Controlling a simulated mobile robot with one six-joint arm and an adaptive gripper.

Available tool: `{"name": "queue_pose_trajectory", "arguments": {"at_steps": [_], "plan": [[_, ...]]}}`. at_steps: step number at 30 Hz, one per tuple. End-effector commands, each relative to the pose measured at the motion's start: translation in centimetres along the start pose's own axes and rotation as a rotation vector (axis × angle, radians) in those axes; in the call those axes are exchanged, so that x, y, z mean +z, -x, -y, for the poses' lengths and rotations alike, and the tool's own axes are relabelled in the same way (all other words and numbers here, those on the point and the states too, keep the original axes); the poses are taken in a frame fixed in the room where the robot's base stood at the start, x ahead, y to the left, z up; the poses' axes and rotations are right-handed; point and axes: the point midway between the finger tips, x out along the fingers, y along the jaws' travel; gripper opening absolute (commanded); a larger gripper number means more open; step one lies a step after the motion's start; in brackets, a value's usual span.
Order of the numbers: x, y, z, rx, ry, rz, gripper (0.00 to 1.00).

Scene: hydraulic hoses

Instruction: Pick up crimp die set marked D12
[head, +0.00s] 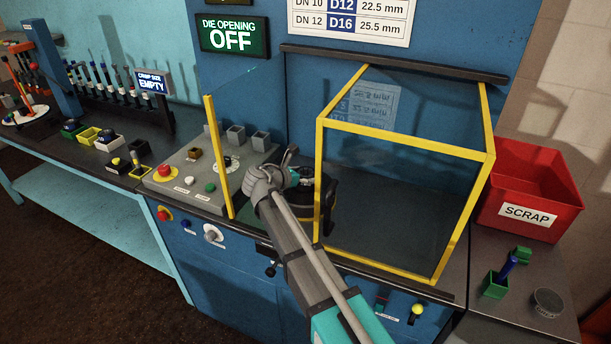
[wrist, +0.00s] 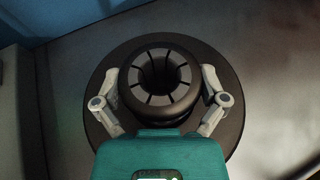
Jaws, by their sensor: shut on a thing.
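A black ring-shaped die set (wrist: 122,88) with dark segments around a central hole sits between my gripper's fingers (wrist: 160,88) in the wrist view. The fingers close on its left and right sides. A wider dark round base (wrist: 232,140) shows beneath it; I cannot tell whether the die set touches it. In the head view my gripper (head: 286,172) is at the dark round crimper part (head: 318,192), between the yellow-edged guards. No D12 mark on the die set is readable. My gripper and arm hide part of it.
A clear yellow-framed guard (head: 400,142) stands just right of my arm, and a yellow-edged panel (head: 218,155) stands left. A control panel (head: 178,185) with buttons and small blocks is further left. A red SCRAP bin (head: 527,188) is at right. The display (head: 232,35) reads DIE OPENING OFF.

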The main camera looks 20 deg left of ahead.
Motion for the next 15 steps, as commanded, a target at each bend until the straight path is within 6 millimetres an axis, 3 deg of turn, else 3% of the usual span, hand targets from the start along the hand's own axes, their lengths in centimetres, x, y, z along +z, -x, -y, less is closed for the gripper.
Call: {"name": "queue_pose_trajectory", "arguments": {"at_steps": [15], "plan": [[5.1, 2.2, -0.1, 0.001, 0.001, 0.002, 0.31]]}}
